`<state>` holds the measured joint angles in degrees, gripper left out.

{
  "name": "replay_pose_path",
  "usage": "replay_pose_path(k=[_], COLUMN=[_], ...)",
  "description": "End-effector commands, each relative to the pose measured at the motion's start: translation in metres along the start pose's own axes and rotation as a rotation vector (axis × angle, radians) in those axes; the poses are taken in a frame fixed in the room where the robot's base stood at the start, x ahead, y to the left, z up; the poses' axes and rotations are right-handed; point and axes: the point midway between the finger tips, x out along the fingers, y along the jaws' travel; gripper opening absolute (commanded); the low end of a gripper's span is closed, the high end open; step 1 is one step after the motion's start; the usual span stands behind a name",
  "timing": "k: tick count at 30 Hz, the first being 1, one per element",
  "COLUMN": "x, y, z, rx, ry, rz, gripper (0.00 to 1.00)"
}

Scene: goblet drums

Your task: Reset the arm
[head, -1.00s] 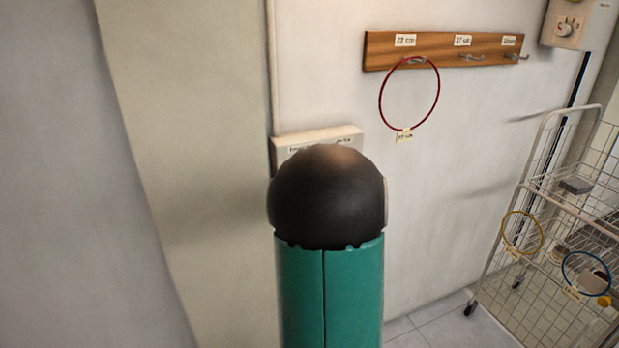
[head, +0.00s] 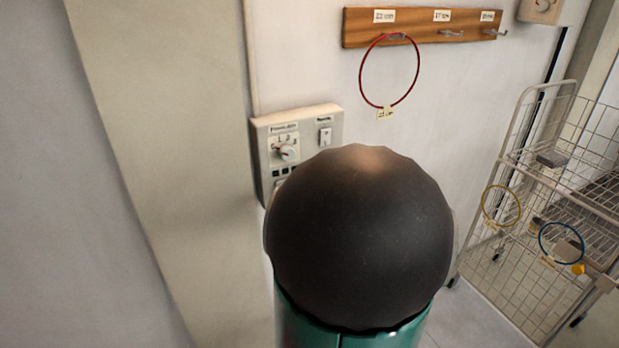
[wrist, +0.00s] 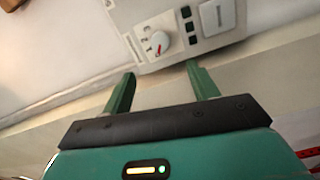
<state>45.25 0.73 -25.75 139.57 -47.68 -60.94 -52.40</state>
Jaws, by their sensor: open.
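My arm fills the lower middle of the head view, its dark rounded joint and green link in front of the wall; the gripper itself does not show there. In the wrist view my gripper (wrist: 160,80) is open, its two green fingers apart with nothing between them. Beyond the fingertips is a pale control panel (wrist: 175,35) with a round white knob and several dark buttons. The same panel (head: 262,135) is on the wall in the head view, its lower part hidden behind my arm.
A red hoop (head: 362,72) hangs from a wooden hook rack (head: 415,26) on the wall. A wire cart (head: 517,130) stands at the right, with a yellow hoop (head: 483,205) and a blue hoop (head: 540,240) on its side. Tiled floor shows left of the cart.

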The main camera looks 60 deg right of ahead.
Motion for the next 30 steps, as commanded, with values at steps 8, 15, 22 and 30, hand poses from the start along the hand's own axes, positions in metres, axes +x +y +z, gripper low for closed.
replay_pose_path(k=[8, 15, 22, 30], x=[0.0, 0.001, 0.013, 0.017], y=[0.0, 0.0, 0.003, -0.002], z=[0.0, 0.0, -0.028, -0.126], rx=[0.0, 0.0, 0.093, 0.44], ry=[0.0, 0.0, -0.025, -0.128], rz=[0.0, 0.0, -0.048, -0.254], gripper=[0.59, 0.59, 0.59, 0.59])
